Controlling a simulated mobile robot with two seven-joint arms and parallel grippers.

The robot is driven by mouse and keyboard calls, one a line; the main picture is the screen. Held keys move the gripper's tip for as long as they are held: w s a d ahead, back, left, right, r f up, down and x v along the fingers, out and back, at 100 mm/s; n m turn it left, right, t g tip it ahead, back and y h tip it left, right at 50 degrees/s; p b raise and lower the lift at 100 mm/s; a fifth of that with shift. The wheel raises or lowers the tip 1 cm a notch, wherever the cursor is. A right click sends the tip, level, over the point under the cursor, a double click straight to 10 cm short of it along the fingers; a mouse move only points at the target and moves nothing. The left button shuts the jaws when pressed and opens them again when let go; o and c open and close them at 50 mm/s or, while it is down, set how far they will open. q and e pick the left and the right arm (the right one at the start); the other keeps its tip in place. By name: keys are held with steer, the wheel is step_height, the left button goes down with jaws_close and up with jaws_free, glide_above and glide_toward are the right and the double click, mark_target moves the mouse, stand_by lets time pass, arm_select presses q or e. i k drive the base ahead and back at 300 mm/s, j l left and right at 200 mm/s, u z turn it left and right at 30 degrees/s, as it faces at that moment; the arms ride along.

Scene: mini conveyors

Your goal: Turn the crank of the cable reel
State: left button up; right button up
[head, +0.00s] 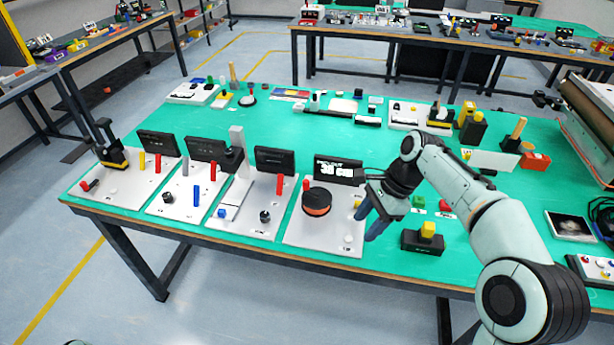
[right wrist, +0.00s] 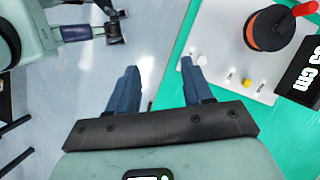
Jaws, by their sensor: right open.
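The cable reel (head: 316,203) is a black spool with an orange-brown band on a white panel, near the front edge of the table. Its red crank handle (head: 306,184) stands up at the left of the reel's top. The reel also shows at the upper right of the right wrist view (right wrist: 268,30), with the red handle (right wrist: 304,9) at the picture's edge. My right gripper (head: 374,216) is open and empty to the right of the reel, apart from it.
A black display (head: 338,171) reading in cm stands behind the reel. Panels with red handles (head: 279,184) and a grey post (head: 238,150) stand to the left. A black box with a yellow block (head: 428,230) sits right of my gripper. Green tabletop between them is clear.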

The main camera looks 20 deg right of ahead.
mark_target(306, 183)
steer(key=i, duration=0.95)
